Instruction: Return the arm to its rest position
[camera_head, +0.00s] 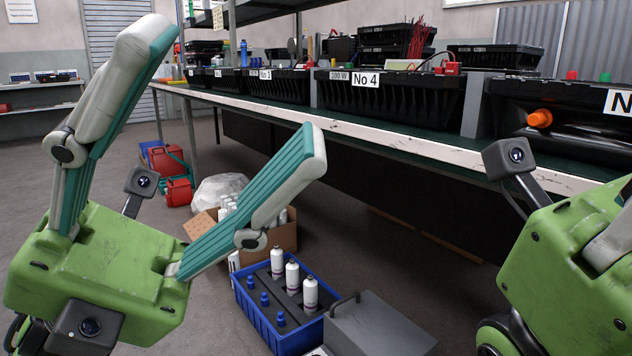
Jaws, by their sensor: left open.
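My left gripper (235,92) is in the left foreground, with its green body low and its two grey and teal fingers spread wide. It is open and nothing is between the fingers. It is in front of the workbench and apart from it. My right gripper's green body (570,270) is at the right edge. Only a small part of one finger (614,238) shows and its fingertips are out of frame, so its opening is hidden.
A long workbench (420,142) runs across with black housings, including No 4 (385,95). An orange-capped part (540,119) is near the right gripper. Below stand a blue crate (290,335) with white bottles, a cardboard box (284,237), a grey case (375,330) and red containers (179,192).

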